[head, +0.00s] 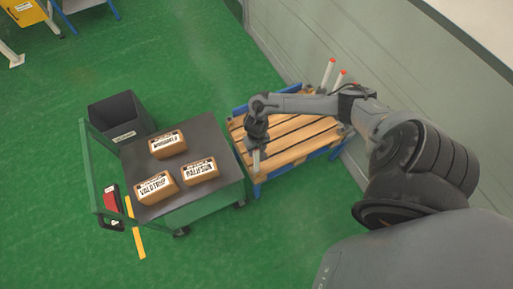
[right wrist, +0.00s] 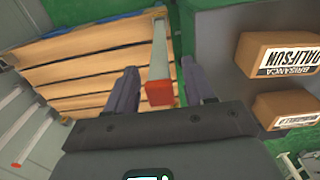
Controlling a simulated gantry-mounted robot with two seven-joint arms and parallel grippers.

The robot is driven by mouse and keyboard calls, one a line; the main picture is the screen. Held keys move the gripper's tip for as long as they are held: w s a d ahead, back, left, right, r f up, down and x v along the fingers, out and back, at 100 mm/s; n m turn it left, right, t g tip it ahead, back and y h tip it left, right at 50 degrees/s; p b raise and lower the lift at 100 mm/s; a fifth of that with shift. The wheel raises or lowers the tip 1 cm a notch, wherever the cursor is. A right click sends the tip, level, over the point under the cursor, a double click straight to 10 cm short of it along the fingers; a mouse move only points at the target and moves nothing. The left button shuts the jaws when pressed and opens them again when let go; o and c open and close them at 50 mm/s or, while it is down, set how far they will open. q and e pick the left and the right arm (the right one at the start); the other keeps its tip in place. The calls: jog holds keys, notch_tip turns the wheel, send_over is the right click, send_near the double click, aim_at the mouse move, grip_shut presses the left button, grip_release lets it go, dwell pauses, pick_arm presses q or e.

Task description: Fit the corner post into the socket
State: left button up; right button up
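A pale corner post (right wrist: 158,58) with a red cap (right wrist: 159,93) lies between the fingers of my right gripper (right wrist: 159,90) in the right wrist view. The fingers are apart, with a gap on each side of the post. In the head view my right gripper (head: 257,142) is over the near left corner of the wooden pallet (head: 300,148) with blue edges, and the pale post (head: 256,160) shows just below it. The socket at that corner is hidden, so I cannot tell how the post's foot sits. My left gripper is not in view.
A green cart (head: 203,206) with a dark top and three brown boxes (head: 168,144) stands close left of the pallet. Behind it is a dark bin (head: 120,118). Two red-capped posts (head: 328,73) stand at the pallet's far right, near the wall (head: 340,45).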

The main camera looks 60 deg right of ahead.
jog(key=shift+r, duration=0.1)
jog(key=shift+r, duration=0.25)
notch_tip(320, 180, up, 11)
jog(key=p, duration=0.3)
jog(key=shift+w+a, duration=0.1)
jog(key=shift+a, duration=0.25)
jog(key=w+a+r+n+t+y, duration=0.2)
jog(key=a+n+t, duration=0.45)
jog(key=a, duration=1.45)
jog(key=s+d+r+n+g+h, duration=0.1)
jog(key=s+r+n+g, duration=0.2)
jog(key=s+r, duration=0.4)
jog(key=s, duration=0.3)
jog(key=shift+s+d+r+h, duration=0.2)
jog(key=shift+s+r+h, duration=0.1)
jog(key=shift+s+h, duration=0.1)
